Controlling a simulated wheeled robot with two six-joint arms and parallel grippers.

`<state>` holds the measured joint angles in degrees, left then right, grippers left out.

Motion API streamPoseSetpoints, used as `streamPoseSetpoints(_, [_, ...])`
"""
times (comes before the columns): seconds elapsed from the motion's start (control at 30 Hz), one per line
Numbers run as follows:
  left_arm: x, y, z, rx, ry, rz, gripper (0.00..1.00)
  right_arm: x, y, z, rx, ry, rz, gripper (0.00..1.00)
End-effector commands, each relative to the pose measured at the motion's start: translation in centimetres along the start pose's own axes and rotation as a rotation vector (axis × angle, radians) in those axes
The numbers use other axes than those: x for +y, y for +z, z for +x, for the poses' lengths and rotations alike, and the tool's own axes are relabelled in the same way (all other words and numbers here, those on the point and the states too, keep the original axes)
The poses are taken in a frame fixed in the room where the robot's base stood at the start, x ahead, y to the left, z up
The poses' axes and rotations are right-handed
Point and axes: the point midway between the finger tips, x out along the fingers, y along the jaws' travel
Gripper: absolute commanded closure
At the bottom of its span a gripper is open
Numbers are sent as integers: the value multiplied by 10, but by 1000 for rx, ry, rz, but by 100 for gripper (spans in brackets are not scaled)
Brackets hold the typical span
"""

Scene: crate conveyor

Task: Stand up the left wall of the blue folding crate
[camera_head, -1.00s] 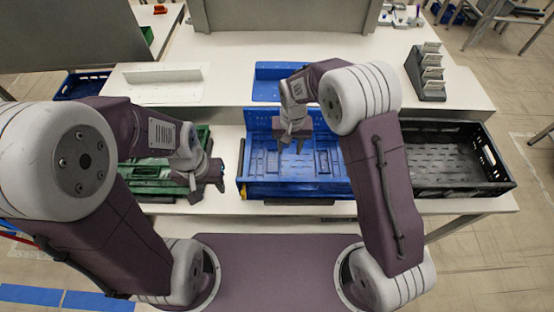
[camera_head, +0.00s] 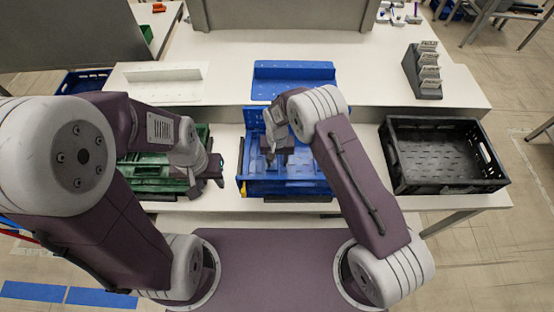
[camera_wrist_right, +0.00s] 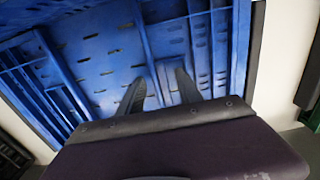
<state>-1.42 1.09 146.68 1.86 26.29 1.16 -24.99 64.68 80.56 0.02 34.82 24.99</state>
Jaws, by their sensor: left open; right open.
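The blue folding crate (camera_head: 305,187) sits on the table in the middle of the head view. Its back wall (camera_head: 256,121) stands up. My right gripper (camera_head: 276,160) is open and empty over the left half of the crate. In the right wrist view its fingers (camera_wrist_right: 158,88) point at the panel; contact cannot be told.
The green crate (camera_head: 150,187) is partly hidden by my left arm. A black crate (camera_head: 445,190) stands at the right. A raised shelf behind holds a blue tray (camera_head: 293,70), a white tray (camera_head: 160,92) and a grey card rack (camera_head: 425,75). A narrow table gap separates the green and blue crates.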

Motion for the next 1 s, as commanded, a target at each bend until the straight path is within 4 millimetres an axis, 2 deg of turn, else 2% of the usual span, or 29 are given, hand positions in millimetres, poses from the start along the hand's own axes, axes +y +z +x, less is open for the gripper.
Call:
streamPoseSetpoints(0.13, [0,0,0,0,0,0,58,0,0,0,1,0,0,58])
streamPoseSetpoints(0.17, [0,0,0,0,0,0,58,0,0,0,1,0,0,61])
streamPoseSetpoints(0.3, [0,0,0,0,0,0,58,0,0,0,1,0,0,100])
streamPoseSetpoints(1.0, [0,0,0,0,0,0,58,0,-1,-1,2,-1,0,100])
